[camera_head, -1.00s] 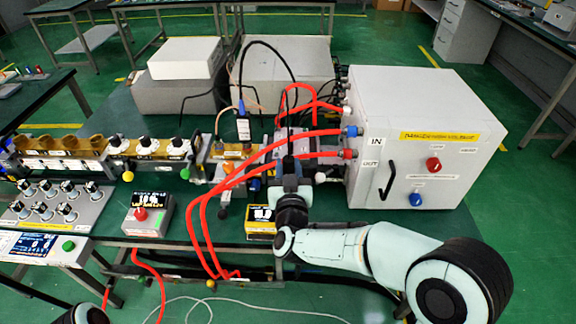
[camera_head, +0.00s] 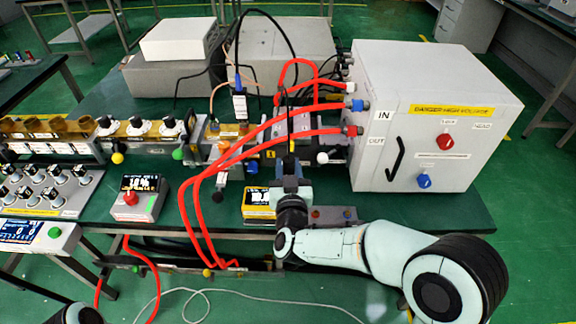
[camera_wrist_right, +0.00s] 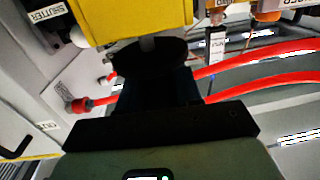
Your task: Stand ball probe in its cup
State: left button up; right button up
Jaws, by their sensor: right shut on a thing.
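My right gripper (camera_head: 291,166) is over the front of the bench, left of the big white generator box. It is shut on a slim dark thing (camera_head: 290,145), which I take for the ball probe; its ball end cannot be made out. In the right wrist view the black jaws (camera_wrist_right: 155,90) sit below a dark oval disc (camera_wrist_right: 148,63) and a yellow block (camera_wrist_right: 130,20), and the held part is mostly hidden. I cannot pick out the probe's cup. Only a dark scrap of my left arm shows at the lower left; its gripper does not.
The generator box (camera_head: 430,120) stands at right, with red hoses (camera_head: 190,215) looping left of my gripper. A yellow-edged meter (camera_head: 258,204), a panel with coloured knobs (camera_head: 335,214) and a grey display box (camera_head: 140,198) line the bench front. Waveguide parts (camera_head: 150,130) stand behind.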

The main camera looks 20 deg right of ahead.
pick_arm(q)
jog(key=shift+w+a+f, duration=0.1)
jog(key=shift+w+f, duration=0.1)
pick_arm(e)
jog(key=shift+f, duration=0.2)
jog(key=o, duration=1.2)
pick_arm(q)
jog(key=shift+s+d+r, duration=0.25)
jog(key=shift+s+r, duration=0.15)
jog(key=shift+s, duration=0.1)
pick_arm(e)
jog(key=v, duration=1.3)
jog(key=shift+s, duration=0.2)
